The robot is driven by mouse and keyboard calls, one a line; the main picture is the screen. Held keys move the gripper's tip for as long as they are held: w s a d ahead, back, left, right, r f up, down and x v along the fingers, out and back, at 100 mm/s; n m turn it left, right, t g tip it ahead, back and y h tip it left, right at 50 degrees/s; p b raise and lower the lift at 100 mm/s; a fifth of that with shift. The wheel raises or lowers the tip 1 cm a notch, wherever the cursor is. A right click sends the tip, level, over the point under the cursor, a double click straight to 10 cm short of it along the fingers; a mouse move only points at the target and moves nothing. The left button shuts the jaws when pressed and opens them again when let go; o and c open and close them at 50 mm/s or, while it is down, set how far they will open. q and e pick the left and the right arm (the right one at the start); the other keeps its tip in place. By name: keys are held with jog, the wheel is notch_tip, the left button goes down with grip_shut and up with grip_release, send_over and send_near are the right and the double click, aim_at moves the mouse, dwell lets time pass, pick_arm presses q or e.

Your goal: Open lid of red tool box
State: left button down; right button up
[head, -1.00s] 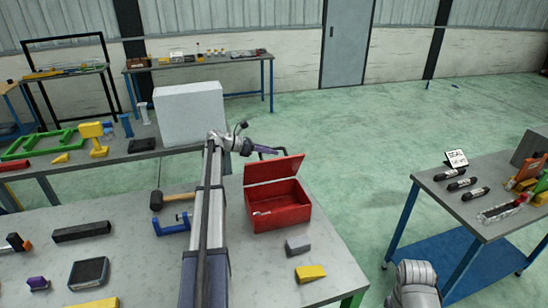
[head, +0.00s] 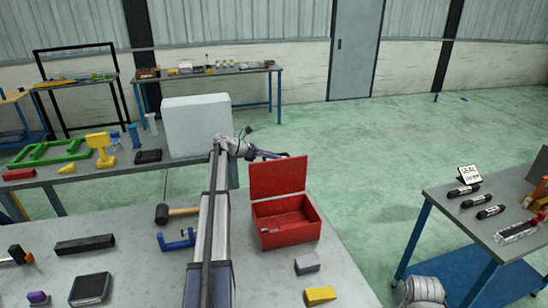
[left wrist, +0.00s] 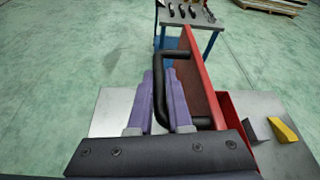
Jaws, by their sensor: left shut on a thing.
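The red tool box (head: 287,227) stands on the grey workbench, right of my left arm in the head view. Its lid (head: 278,177) is raised close to upright, and the box's inside shows, with a small light item in it. In the left wrist view the lid (left wrist: 198,75) is seen edge-on, with its black handle (left wrist: 160,95) on the near side. My left gripper (left wrist: 160,92) has purple fingers on either side of the handle and is shut on it. In the head view the left gripper (head: 266,154) is behind the lid's top edge. My right gripper is not in view.
A grey block (head: 307,263) and a yellow wedge (head: 320,295) lie in front of the box. A mallet (head: 178,213) and a blue clamp (head: 176,240) lie left of my arm. Another table (head: 470,235) stands to the right, with open floor between.

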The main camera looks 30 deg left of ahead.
pick_arm(q)
jog(key=shift+a, duration=0.1)
jog(key=c, duration=0.8)
grip_release()
jog(key=shift+f, duration=0.1)
jog(key=shift+c, duration=0.2)
jog(key=p+v, duration=0.2)
jog(key=v, duration=0.5)
jog(key=shift+s+a+r+p, duration=0.2)
jog(key=shift+s+a+p, duration=0.05)
jog(key=shift+p, duration=0.15)
